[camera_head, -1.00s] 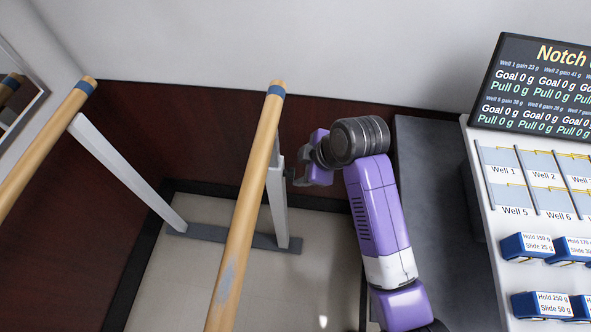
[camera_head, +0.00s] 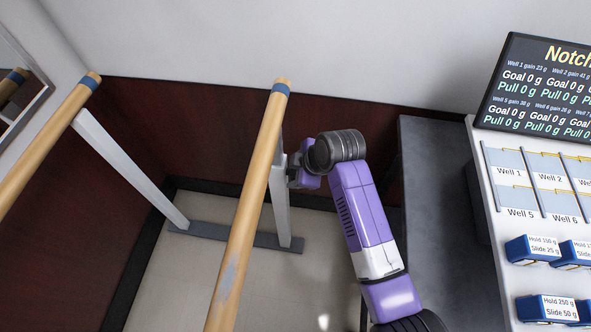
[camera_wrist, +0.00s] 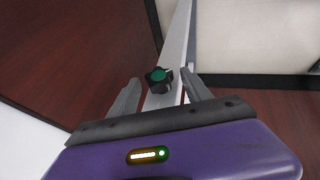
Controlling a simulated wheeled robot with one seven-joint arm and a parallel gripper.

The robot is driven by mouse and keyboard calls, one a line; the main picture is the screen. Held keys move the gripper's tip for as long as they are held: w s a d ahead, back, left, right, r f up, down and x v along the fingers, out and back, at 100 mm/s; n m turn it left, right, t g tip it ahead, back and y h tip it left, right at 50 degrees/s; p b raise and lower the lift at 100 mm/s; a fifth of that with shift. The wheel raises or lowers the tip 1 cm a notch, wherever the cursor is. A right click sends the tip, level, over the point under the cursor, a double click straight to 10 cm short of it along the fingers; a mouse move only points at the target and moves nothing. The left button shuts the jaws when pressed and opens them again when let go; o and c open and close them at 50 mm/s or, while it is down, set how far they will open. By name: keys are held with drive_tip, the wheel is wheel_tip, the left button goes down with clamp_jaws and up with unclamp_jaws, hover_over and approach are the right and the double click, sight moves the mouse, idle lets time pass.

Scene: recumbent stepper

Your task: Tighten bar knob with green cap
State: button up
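The bar knob with the green cap (camera_wrist: 159,76) shows in the wrist view as a dark lobed knob on the pale upright post (camera_wrist: 176,45). My gripper (camera_wrist: 160,88) is open, with one finger on each side of the knob's lower part in the picture. The knob lies near the fingertips, and I see no finger touching it. In the head view my gripper (camera_head: 293,172) is beside the right bar's post (camera_head: 279,195), mostly hidden by my own wrist. The knob cannot be made out in the head view.
Two wooden bars run toward the back wall, the right bar (camera_head: 253,185) and the left bar (camera_head: 45,128). A dark bench (camera_head: 440,190) stands right of my arm. A white panel with a scoreboard (camera_head: 545,85) and blue blocks (camera_head: 535,249) is further right.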

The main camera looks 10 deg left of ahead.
clamp_jaws()
drive_tip(key=shift+w+m+g, duration=0.25)
drive_tip(key=shift+m+g, duration=0.05)
drive_tip(key=shift+g, duration=0.6)
drive_tip(key=g+b, duration=0.2)
drive_tip(key=g, duration=0.1)
drive_tip(key=shift+w+f+m, duration=0.2)
drive_tip(key=shift+f+m, duration=0.1)
drive_tip(key=g+b, duration=0.2)
drive_tip(key=b, duration=0.4)
drive_tip(key=shift+w+d+f, duration=0.1)
drive_tip(key=shift+w, duration=0.1)
drive_tip(key=g+b, duration=0.1)
drive_tip(key=b, duration=0.4)
drive_tip(key=m+g+b, duration=0.1)
drive_tip(key=b, duration=0.3)
drive_tip(key=shift+w+f+b, duration=0.25)
drive_tip(key=shift+b, duration=0.1)
drive_tip(key=b, duration=0.4)
drive_tip(key=shift+w+g+y, duration=0.1)
drive_tip(key=shift+g+y, duration=0.2)
drive_tip(key=shift+g, duration=0.1)
drive_tip(key=b, duration=0.3)
drive_tip(key=shift+r+g, duration=0.3)
drive_tip(key=shift+r, duration=0.05)
